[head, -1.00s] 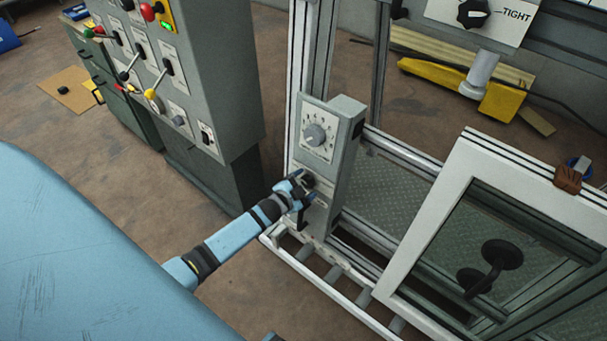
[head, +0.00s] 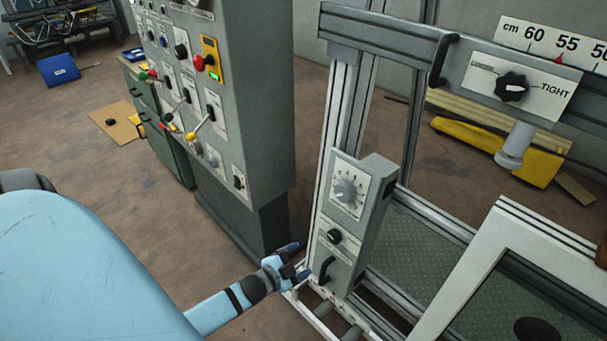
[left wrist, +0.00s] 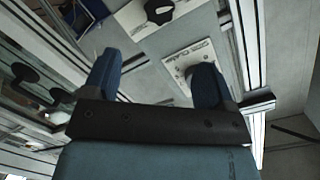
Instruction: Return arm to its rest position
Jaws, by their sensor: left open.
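My left arm comes in at the bottom of the head view, light blue with dark bands. Its left gripper (head: 297,261) is open and empty, with its two blue fingers apart. It is just left of the lower part of a grey control box (head: 367,222) and apart from its small black knob (head: 334,236). Whether a finger touches the box's edge I cannot tell. In the left wrist view the left gripper (left wrist: 155,85) shows two spread fingers with nothing between them. My right gripper is not in view.
A large grey control cabinet (head: 262,130) with levers stands left of the box. The metal frame's upright (head: 347,110) rises behind the box. A white-framed panel (head: 480,260) is at lower right. A crossbar carries a black TIGHT knob (head: 511,87). Open floor (head: 130,195) lies left.

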